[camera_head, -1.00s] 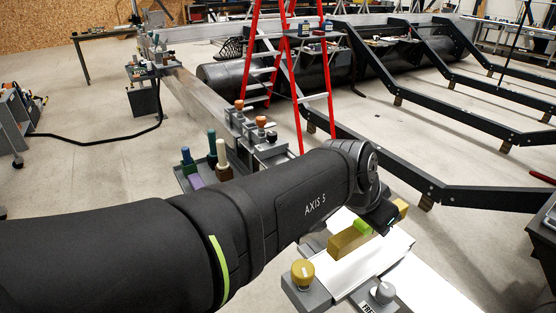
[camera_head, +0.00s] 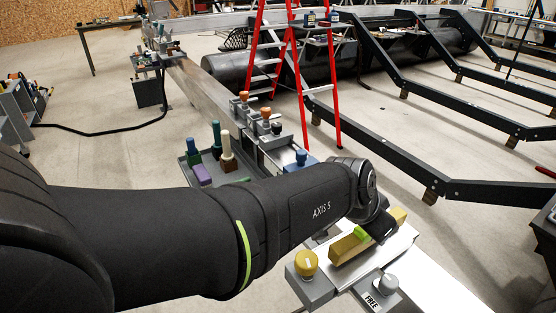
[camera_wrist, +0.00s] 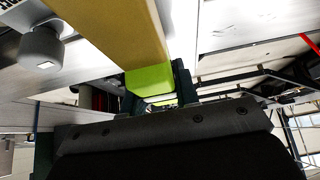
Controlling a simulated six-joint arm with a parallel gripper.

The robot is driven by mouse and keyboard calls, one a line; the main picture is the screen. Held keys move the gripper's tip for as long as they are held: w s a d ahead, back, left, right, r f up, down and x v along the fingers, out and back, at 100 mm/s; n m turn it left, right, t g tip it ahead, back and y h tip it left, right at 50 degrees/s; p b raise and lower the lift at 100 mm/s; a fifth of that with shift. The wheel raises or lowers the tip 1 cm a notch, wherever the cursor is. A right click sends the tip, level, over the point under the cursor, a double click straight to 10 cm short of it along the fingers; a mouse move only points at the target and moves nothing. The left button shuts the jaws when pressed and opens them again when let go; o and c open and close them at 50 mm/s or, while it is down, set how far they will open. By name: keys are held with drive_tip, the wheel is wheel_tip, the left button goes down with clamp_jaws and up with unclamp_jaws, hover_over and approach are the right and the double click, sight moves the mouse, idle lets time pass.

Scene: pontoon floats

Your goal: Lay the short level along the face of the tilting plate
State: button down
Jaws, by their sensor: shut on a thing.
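The short level is a yellow bar (camera_head: 347,249) with a bright green middle. My gripper (camera_head: 372,232) is shut on it around the green part. The wrist view shows the yellow bar (camera_wrist: 112,25) and its green middle (camera_wrist: 150,80) between the fingers. The tilting plate (camera_head: 402,243) is a pale flat plate at the lower right of the head view. The level is at the plate's far left side, slanting up to the right. I cannot tell whether it touches the face. My wrist hides part of the bar and plate.
A yellow knob (camera_head: 305,263) on a grey block stands near the bar's near end. A grey knob (camera_head: 388,284) stands beside a "FREE" label (camera_head: 372,302). Knobbed blocks (camera_head: 265,125) and a tool tray (camera_head: 188,160) lie beyond my arm. A red ladder (camera_head: 330,100) stands behind.

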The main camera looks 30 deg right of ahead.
drive_tip(key=shift+f, duration=0.45)
drive_tip(key=c, duration=1)
unclamp_jaws()
drive_tip(key=shift+c, duration=0.2)
drive_tip(key=v, duration=1.7)
drive_tip(key=shift+r, duration=0.15)
drive_tip(key=x, duration=1.7)
drive_tip(key=shift+f, duration=0.2)
